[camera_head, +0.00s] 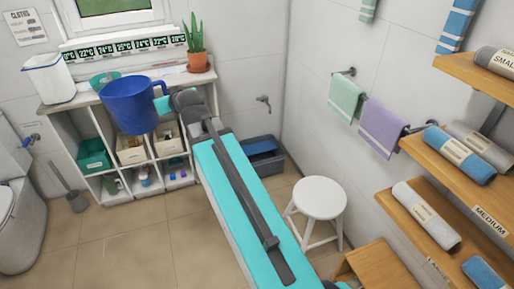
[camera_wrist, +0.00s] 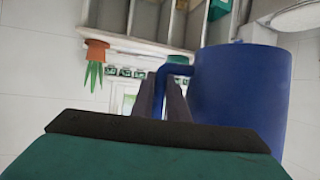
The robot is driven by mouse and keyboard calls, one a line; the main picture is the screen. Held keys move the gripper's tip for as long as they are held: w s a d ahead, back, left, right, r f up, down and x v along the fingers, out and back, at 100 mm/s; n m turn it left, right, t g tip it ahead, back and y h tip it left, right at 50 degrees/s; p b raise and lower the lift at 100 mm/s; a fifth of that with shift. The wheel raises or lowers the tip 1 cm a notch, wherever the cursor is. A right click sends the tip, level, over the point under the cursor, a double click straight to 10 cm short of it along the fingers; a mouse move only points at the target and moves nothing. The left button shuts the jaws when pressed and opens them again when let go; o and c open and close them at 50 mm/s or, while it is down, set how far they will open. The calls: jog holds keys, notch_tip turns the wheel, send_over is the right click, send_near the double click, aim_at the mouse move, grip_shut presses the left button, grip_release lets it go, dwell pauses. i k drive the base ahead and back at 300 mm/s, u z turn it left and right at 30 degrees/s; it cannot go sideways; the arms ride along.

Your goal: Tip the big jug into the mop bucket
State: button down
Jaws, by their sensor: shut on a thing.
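The big blue jug (camera_head: 133,108) hangs in the air in front of the white shelf unit, roughly upright with its open rim up. My gripper (camera_head: 163,104) is at its right side. In the wrist view the blue jug (camera_wrist: 240,95) fills the right, and my gripper (camera_wrist: 164,85) is shut on its handle. The inside of the jug cannot be made out. A dark grey and blue bucket (camera_head: 262,160), which looks like the mop bucket, stands on the floor by the back wall, right of the shelf unit and partly hidden by my arm.
A white stool (camera_head: 320,198) stands right of my arm. Wooden towel shelves (camera_head: 450,170) line the right. Floor at left centre is clear.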

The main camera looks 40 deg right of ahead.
aim_at(266, 155)
jog(key=i, duration=0.85)
